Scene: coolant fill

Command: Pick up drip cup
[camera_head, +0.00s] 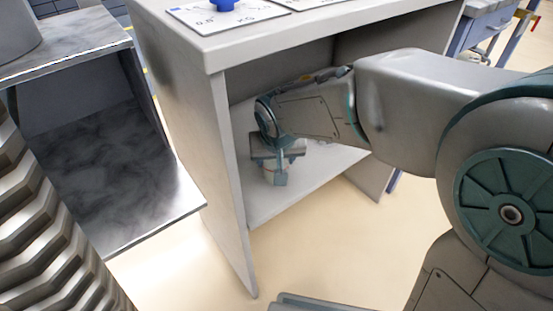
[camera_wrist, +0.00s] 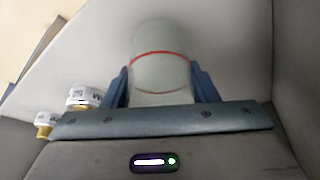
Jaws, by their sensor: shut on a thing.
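The drip cup (camera_wrist: 160,75) is a pale, translucent round vessel with a red line around it, in the upper middle of the wrist view. My gripper (camera_wrist: 160,88) has its two blue fingers on either side of the cup, shut on it. In the head view my gripper (camera_head: 276,176) points down inside the open white cabinet, close to its shelf. There the cup is mostly hidden by the gripper, and I cannot tell whether it touches the shelf.
The white cabinet (camera_head: 228,190) has a side wall left of my gripper, a top above and a shelf (camera_head: 325,165) below. Two small white containers with gold parts (camera_wrist: 85,98) (camera_wrist: 46,120) stand left of the cup in the wrist view.

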